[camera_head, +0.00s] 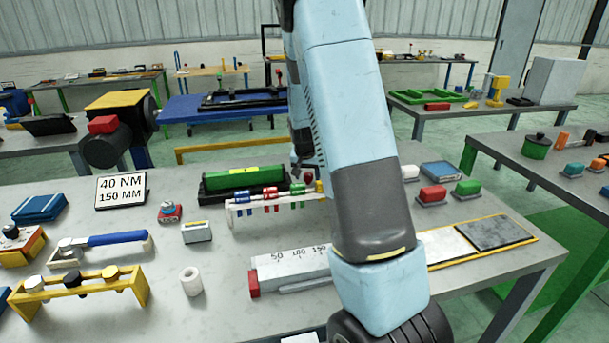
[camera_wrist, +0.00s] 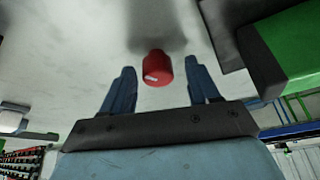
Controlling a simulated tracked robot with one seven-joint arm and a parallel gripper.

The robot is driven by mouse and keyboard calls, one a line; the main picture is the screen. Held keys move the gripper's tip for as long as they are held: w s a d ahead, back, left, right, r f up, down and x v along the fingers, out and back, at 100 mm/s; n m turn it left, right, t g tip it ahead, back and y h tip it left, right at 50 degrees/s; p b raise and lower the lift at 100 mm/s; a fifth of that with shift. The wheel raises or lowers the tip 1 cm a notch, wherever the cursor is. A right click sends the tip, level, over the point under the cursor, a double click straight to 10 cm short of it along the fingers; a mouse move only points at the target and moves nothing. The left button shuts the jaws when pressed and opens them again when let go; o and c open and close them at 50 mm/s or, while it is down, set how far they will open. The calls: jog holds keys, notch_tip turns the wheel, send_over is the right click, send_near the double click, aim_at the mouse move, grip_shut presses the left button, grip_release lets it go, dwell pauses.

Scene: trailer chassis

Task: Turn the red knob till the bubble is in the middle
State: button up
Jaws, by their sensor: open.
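The red knob (camera_wrist: 157,68) is a short red cylinder with a small pale mark, seen in the wrist view. My gripper (camera_wrist: 160,66) is open, with one blue finger on each side of the knob and a visible gap on both sides. In the head view a small red knob (camera_head: 308,177) shows near the right end of a long green block in a black holder (camera_head: 245,179), close to my arm. The green block also shows at the upper right of the wrist view (camera_wrist: 292,45). I cannot make out a bubble in either view.
A rack with blue, red and green clips (camera_head: 270,194) stands just in front of the green block. A grey scale block (camera_head: 290,266) lies nearer. A sign (camera_head: 121,191) reads 40 NM, 150 MM. Red and green buttons (camera_head: 432,194) sit to the right of my arm.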

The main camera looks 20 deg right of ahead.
jog(key=v, duration=1.3)
jog(key=shift+s+a+r, duration=0.15)
jog(key=shift+r, duration=0.1)
